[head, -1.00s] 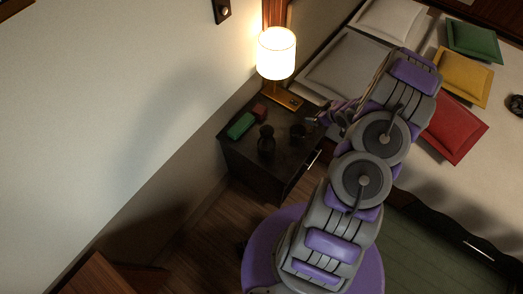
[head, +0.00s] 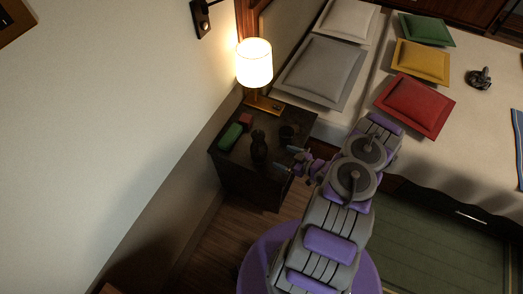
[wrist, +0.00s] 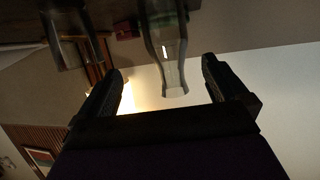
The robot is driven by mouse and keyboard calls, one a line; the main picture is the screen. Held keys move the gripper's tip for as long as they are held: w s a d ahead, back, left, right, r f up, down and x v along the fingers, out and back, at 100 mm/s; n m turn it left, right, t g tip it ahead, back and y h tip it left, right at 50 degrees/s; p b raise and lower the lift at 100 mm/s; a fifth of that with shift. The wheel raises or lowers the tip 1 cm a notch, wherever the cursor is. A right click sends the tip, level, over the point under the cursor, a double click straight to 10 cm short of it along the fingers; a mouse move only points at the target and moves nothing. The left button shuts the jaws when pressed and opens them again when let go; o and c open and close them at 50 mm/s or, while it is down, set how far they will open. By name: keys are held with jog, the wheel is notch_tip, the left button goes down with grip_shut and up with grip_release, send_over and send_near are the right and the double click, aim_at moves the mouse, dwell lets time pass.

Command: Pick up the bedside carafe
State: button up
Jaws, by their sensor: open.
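The carafe (head: 258,148) is a dark, narrow-necked vessel standing near the front of the dark nightstand (head: 240,168). In the wrist view the carafe (wrist: 164,40) looks like greenish glass and appears upside down, its neck and mouth pointing down the picture. My gripper (head: 287,160) is to the right of the carafe in the head view, its fingers spread towards it. In the wrist view the open gripper (wrist: 162,68) is empty; the carafe's neck appears between the two fingertips in the picture, with a gap on both sides. Contact is not visible.
A dark cup (head: 287,133) stands close behind the carafe, to its right. A green item (head: 230,136), a small red box (head: 246,120) and a lit lamp (head: 255,65) share the nightstand. The wall is at left; the bed (head: 450,125) is at right.

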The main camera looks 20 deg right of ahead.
aim_at(266, 151)
jog(key=w+a, duration=0.2)
jog(key=w+a+f+b, duration=0.1)
jog(key=w+a, duration=0.1)
jog(key=shift+a+f, duration=0.15)
jog(key=shift+a, duration=0.15)
jog(key=x, duration=0.1)
jog(key=b+x, duration=0.1)
jog(key=x, duration=0.1)
jog(key=shift+w+d+f, duration=0.1)
jog(key=shift+w+d, duration=0.1)
jog(key=shift+d, duration=0.1)
jog(key=shift+w+d+f, duration=0.25)
jog(key=shift+w+d, duration=0.05)
jog(key=shift+d, duration=0.2)
jog(key=b+x, duration=0.1)
jog(key=x, duration=0.1)
jog(key=a+b+x, duration=0.1)
jog(key=x, duration=0.2)
jog(key=shift+s, duration=0.3)
jog(key=shift+w+a, duration=0.2)
jog(key=shift+w, duration=0.15)
jog(key=shift+d, duration=0.75)
jog(key=shift+c, duration=1.3)
jog(key=shift+a, duration=0.6)
jog(key=c, duration=0.9)
jog(key=shift+d, duration=0.45)
jog(key=shift+c, duration=1.3)
jog(key=shift+a, duration=0.1)
